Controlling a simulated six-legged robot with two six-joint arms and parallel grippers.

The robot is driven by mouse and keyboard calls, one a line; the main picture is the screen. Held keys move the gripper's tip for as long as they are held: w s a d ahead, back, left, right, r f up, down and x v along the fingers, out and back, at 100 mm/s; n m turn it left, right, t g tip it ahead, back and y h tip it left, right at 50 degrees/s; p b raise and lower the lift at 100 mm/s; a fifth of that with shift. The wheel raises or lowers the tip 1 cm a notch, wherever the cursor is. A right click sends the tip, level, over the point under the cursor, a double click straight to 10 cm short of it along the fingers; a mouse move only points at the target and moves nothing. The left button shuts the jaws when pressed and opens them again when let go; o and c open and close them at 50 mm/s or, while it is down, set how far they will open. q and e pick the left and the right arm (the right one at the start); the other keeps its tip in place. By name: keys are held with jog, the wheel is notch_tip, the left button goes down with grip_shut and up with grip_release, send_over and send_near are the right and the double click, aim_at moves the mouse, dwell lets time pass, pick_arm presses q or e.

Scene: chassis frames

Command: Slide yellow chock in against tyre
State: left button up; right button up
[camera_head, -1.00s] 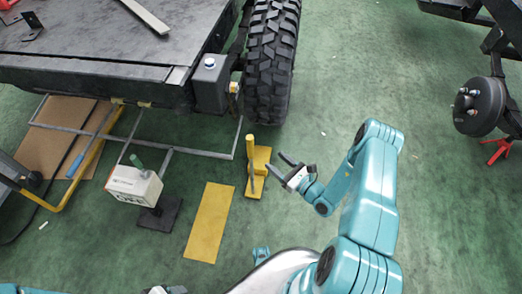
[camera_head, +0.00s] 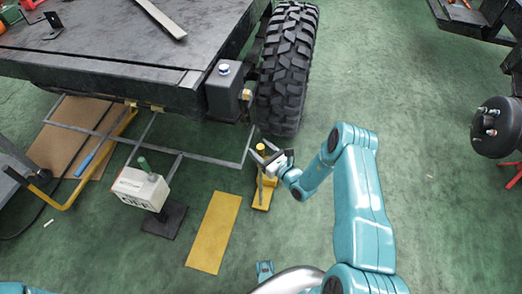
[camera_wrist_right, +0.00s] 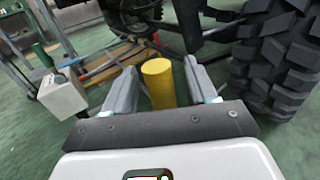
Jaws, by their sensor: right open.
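The yellow chock (camera_head: 261,197) stands on the green floor just in front of the black tyre (camera_head: 288,75), with a visible gap between them. Its upright yellow post (camera_wrist_right: 158,84) shows between the fingers in the right wrist view. My right gripper (camera_head: 262,152) is open at the post's top, one finger to each side. I cannot tell whether either finger touches it. The tyre also fills the right side of the wrist view (camera_wrist_right: 278,72). The gripper partly hides the chock's post and body in the head view.
A flat yellow plate (camera_head: 214,232) lies left of the chock. A white box (camera_head: 140,187) on a dark base stands further left. A grey floor frame (camera_head: 215,159) runs close left of the chock.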

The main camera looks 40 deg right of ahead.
jog(key=shift+c, duration=0.3)
grip_shut()
pick_arm(q)
jog(key=w+a+f+t+b, duration=0.1)
jog(key=w+f+b, duration=0.2)
jog(key=f+b, duration=0.5)
jog(key=w+a+f+t+b, duration=0.1)
jog(key=w+f+b, duration=0.2)
jog(key=f+b, duration=0.5)
jog(key=shift+n+y+b, duration=0.3)
jog(key=shift+b, duration=0.2)
pick_arm(e)
jog(key=w+d, duration=1.4)
jog(key=d, duration=0.2)
jog(key=shift+d, duration=0.35)
pick_arm(q)
jog(key=shift+w+a+f, duration=0.1)
pick_arm(e)
jog(key=shift+o, duration=0.9)
grip_release()
